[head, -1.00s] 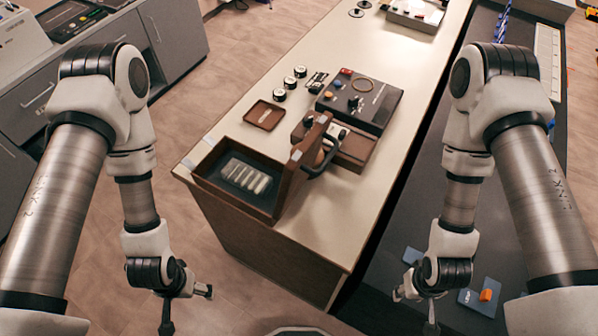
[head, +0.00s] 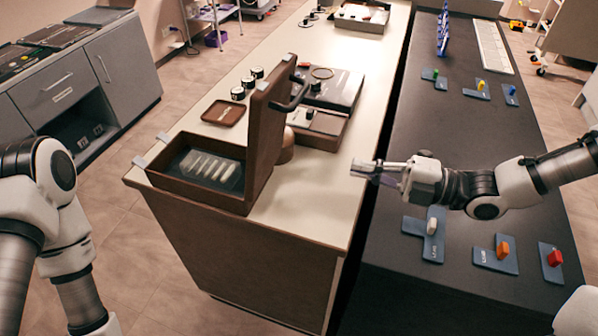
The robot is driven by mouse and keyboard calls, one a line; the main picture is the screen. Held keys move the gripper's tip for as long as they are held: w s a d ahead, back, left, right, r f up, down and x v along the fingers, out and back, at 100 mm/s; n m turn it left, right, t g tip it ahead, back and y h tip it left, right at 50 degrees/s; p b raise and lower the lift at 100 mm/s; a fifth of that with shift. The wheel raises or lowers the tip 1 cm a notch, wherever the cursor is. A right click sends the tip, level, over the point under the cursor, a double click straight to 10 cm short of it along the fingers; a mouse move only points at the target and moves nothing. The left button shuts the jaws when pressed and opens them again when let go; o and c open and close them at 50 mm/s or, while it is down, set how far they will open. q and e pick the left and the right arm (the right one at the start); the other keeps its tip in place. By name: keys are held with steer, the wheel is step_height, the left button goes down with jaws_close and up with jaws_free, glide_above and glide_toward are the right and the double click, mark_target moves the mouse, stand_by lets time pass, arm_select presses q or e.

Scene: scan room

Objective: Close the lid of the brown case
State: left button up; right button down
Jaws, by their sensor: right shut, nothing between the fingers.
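The brown case (head: 220,197) sits open at the near left corner of the cream counter. Its lid (head: 268,135) stands upright on the right side, with a dark handle (head: 293,93) on its outer face. Several pale cylinders (head: 210,168) lie in a dark insert inside the case. My right gripper (head: 358,170) is shut and empty, pointing left, to the right of the lid and apart from it, over the counter's right edge. My left arm shows at the lower left, but its gripper is out of view.
A dark device (head: 333,90) stands on the counter behind the lid. A small brown tray (head: 222,113) and several round dark-rimmed pieces (head: 248,82) lie behind the case. The dark bench (head: 395,265) at right holds blue plates with coloured blocks, including an orange one (head: 502,250).

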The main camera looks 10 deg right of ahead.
steer(key=d+r+n+t+y+b, duration=0.1)
steer(key=d+r+t+y+b, duration=0.25)
steer(key=b, duration=0.25)
arm_select(q)
step_height(320, 180, down, 9)
steer(key=p, duration=0.1)
steer(key=shift+s+a, duration=0.25)
steer(key=shift+s, duration=0.05)
arm_select(e)
steer(key=x, duration=1.4)
steer(key=shift+n+h, duration=0.3)
steer(key=shift+h, duration=0.05)
arm_select(q)
steer(key=shift+r, duration=0.15)
arm_select(e)
steer(key=shift+w+r, duration=0.1)
steer(key=shift+w, duration=0.1)
